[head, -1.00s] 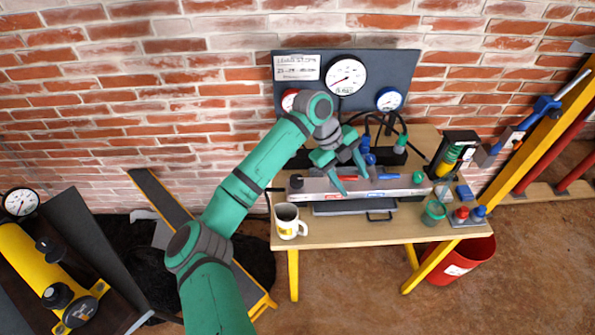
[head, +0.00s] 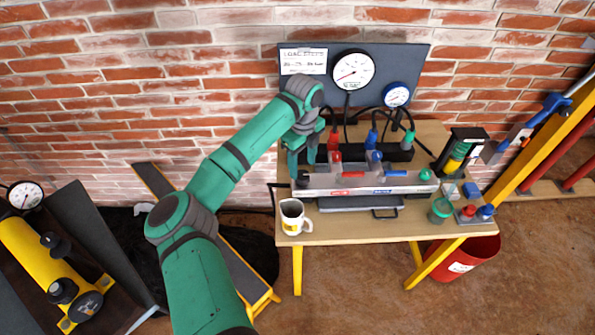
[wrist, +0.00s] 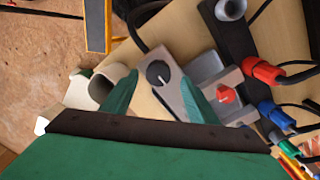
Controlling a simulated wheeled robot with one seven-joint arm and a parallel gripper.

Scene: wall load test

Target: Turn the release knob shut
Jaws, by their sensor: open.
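The release knob (wrist: 158,74) is round and black with a white pointer line, on the grey end of the manifold block (wrist: 177,95) in the wrist view. My gripper (wrist: 155,97) is open and empty, with one green finger on each side of the knob in the picture. I cannot tell whether the fingers touch it. In the head view my gripper (head: 302,168) is over the left end of the block (head: 420,187), and its fingers largely hide the knob there.
A mug (head: 291,222) stands in front of the block's left end, close to my gripper. Red and blue levers lie along the block. Hoses and gauges (head: 353,72) are behind it. Bottles, a green cup (head: 440,211) and small caps stand at the right.

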